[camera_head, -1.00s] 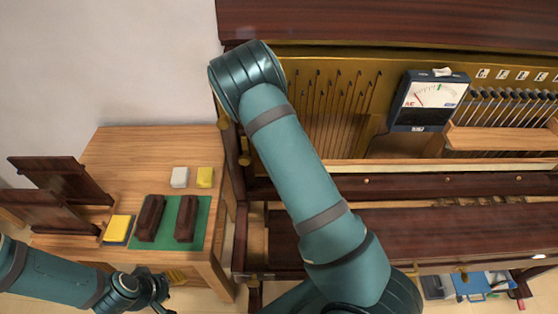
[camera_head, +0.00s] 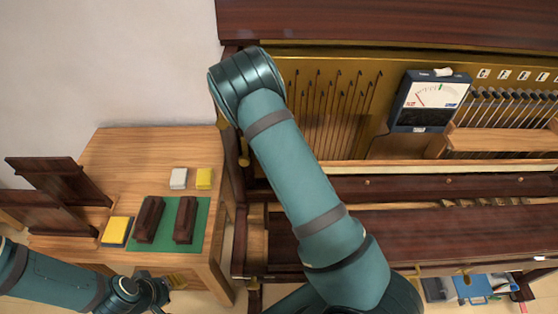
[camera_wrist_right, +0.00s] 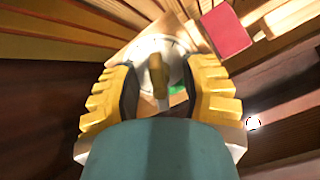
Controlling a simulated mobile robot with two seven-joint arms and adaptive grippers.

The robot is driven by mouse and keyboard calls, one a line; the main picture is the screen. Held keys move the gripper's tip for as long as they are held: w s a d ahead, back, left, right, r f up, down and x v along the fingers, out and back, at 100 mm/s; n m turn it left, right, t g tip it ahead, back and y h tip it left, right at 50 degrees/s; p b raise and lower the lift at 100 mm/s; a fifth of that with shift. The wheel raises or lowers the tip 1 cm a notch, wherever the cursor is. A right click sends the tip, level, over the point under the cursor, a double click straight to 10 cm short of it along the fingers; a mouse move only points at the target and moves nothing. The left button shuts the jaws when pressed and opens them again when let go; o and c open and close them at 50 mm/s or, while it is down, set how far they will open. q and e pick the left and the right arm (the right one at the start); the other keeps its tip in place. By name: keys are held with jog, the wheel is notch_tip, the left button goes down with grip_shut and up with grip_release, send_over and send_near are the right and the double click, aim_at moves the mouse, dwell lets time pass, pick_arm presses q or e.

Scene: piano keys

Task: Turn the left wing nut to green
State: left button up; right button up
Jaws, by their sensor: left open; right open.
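In the right wrist view, a brass wing nut (camera_wrist_right: 158,78) stands on a pale round disc (camera_wrist_right: 176,50). A small green patch (camera_wrist_right: 178,98) shows at the disc's lower edge. My right gripper (camera_wrist_right: 160,70) is open, its yellow ribbed fingers on either side of the wing nut, with gaps visible. I cannot tell its depth along the nut. In the head view this gripper is hidden behind my raised right arm. My left gripper (camera_head: 152,293) is open, dark and partly cut off at the bottom left, away from the piano.
A meter (camera_head: 430,100) stands inside the open piano, beside a wooden ledge (camera_head: 500,140). The side table (camera_head: 120,160) holds a green mat (camera_head: 203,222), dark blocks (camera_head: 149,220), yellow and white blocks and a wooden rack (camera_head: 60,190). A pink-red block (camera_wrist_right: 226,30) lies near the disc.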

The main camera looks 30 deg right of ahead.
jog(key=shift+o, duration=0.2)
jog(key=shift+s+a+r+p, duration=0.15)
jog(key=shift+s+r+p, duration=0.1)
jog(key=shift+r+p, duration=0.1)
grip_shut()
